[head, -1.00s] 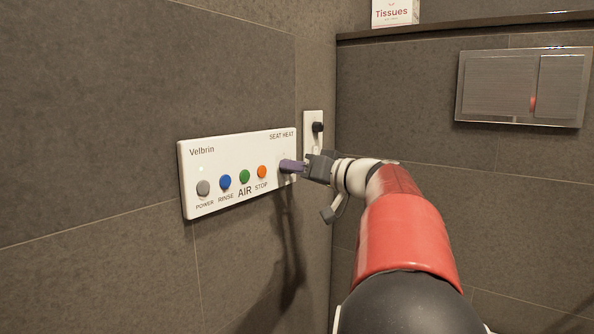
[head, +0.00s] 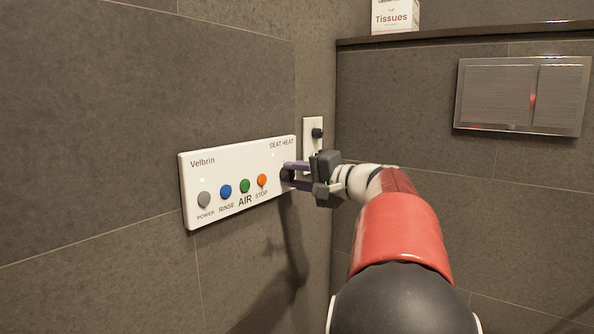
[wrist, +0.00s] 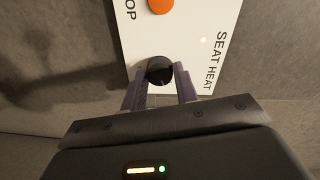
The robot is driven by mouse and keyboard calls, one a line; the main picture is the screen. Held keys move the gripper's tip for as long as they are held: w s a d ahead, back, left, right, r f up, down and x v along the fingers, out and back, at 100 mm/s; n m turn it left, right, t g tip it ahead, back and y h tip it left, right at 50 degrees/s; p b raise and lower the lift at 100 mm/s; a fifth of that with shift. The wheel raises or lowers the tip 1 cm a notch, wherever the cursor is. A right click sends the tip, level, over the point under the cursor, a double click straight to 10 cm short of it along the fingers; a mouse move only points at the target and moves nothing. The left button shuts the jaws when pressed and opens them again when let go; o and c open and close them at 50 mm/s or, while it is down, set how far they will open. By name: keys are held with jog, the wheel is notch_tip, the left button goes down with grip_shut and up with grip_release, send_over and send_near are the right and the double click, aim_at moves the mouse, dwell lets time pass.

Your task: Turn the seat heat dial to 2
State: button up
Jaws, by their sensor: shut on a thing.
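The white control panel (head: 235,165) is fixed to the left tiled wall, with "SEAT HEAT" printed at its upper right. The dark, round seat heat dial (wrist: 159,69) shows in the wrist view between the two purple-grey fingers of my gripper (wrist: 160,76). My gripper (head: 286,175) is shut on the dial at the right end of the panel in the head view. The fingers and gripper body partly hide the dial, and I cannot read its setting. A small light (wrist: 203,40) glows on the panel near the "SEAT HEAT" label.
Grey power (head: 204,199), blue rinse (head: 226,191), green air (head: 244,186) and orange stop (head: 262,180) buttons line the panel. A white wall plate (head: 313,148) with a black knob is close behind my gripper. A metal flush plate (head: 522,96) and tissue box (head: 395,16) are at the right.

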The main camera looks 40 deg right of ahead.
jog(key=m+p, duration=0.4)
jog(key=m, duration=0.2)
jog(key=shift+r+y, duration=0.15)
jog(key=shift+y, duration=0.15)
jog(key=shift+d+f+m+p, duration=0.1)
jog(key=shift+f+m+p, duration=0.1)
jog(key=shift+m+p, duration=1.5)
jog(key=shift+m, duration=0.4)
jog(key=o, duration=1)
jog(key=shift+c, duration=0.2)
jog(key=v, duration=0.7)
jog(key=shift+s+d+b, duration=0.2)
jog(key=shift+s+b, duration=0.1)
jog(key=shift+s, duration=0.05)
jog(key=shift+a, duration=0.1)
